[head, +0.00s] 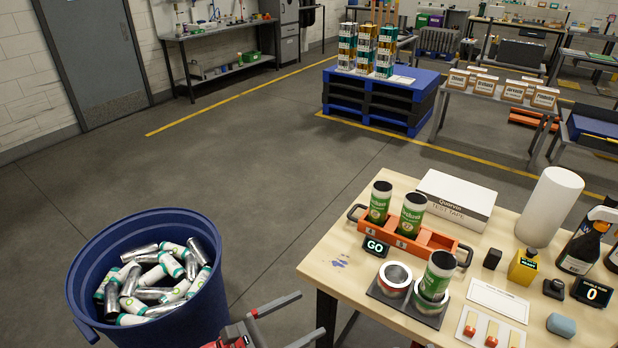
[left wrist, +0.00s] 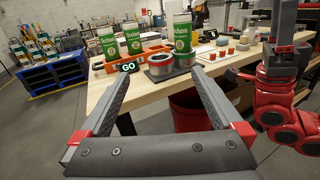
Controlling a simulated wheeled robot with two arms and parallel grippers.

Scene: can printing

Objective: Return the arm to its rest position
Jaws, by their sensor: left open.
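My left gripper (head: 312,312) is open and empty, low in the head view, in front of the table's near left edge. In the left wrist view its two fingers (left wrist: 161,73) are spread wide with nothing between them. Two green-and-white cans with dark tops, one left (head: 379,202) and one right (head: 411,214), stand upright in an orange rack (head: 436,238) with a GO sign. A third such can (head: 438,275) stands at a dark plate (head: 381,290), beside a round metal ring (head: 395,279). My red-and-grey right arm shows in the left wrist view; its jaw state is unclear.
A blue bin (head: 87,258) full of silver and printed cans stands left of my left gripper. The wooden table (head: 338,256) also carries a white box (head: 456,201), paper roll (head: 549,207), bottles and small blocks. Open floor lies beyond the bin.

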